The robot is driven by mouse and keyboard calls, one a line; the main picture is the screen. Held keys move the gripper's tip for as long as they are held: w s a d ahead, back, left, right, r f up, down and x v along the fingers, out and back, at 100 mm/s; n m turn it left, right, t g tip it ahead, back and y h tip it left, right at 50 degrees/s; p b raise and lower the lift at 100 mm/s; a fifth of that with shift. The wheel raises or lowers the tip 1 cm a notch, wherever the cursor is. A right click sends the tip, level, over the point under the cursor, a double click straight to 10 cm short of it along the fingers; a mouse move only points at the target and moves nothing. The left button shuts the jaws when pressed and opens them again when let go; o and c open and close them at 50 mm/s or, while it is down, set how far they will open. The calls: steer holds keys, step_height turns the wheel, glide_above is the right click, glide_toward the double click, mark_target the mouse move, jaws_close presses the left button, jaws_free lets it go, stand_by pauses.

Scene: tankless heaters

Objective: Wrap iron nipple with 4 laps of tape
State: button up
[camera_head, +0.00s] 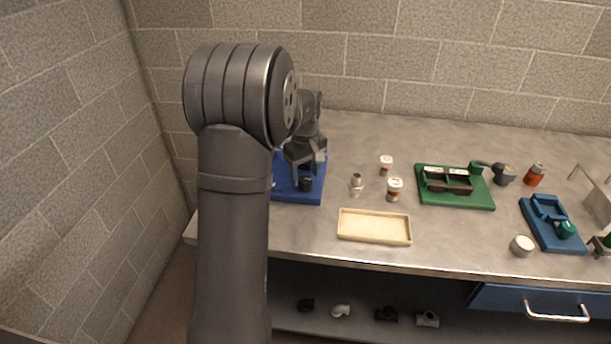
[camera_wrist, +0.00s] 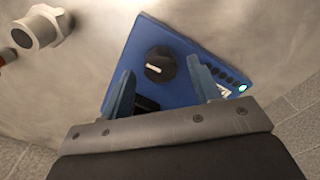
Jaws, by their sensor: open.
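A blue device (camera_head: 283,187) with a black knob (camera_head: 306,184) sits at the left of the counter, partly hidden behind my arm. My gripper (camera_head: 304,166) is above it. In the wrist view the open, empty fingers of my gripper (camera_wrist: 163,82) straddle the view of the black knob (camera_wrist: 160,65). I cannot tell whether they touch the blue device (camera_wrist: 185,42). A row of dark dots and a lit green light show on its right side. A metallic fitting, likely the iron nipple (camera_head: 356,184), stands right of the device; it also shows in the wrist view (camera_wrist: 42,27). I see no tape wraps clearly.
A cream tray (camera_head: 374,227) lies in front. A green fixture (camera_head: 455,187), an orange-red bottle (camera_head: 534,175), a white cup (camera_head: 522,246) and another blue fixture (camera_head: 551,222) are farther right.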

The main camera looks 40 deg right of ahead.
steer(key=shift+f, duration=0.65)
steer(key=c, duration=1)
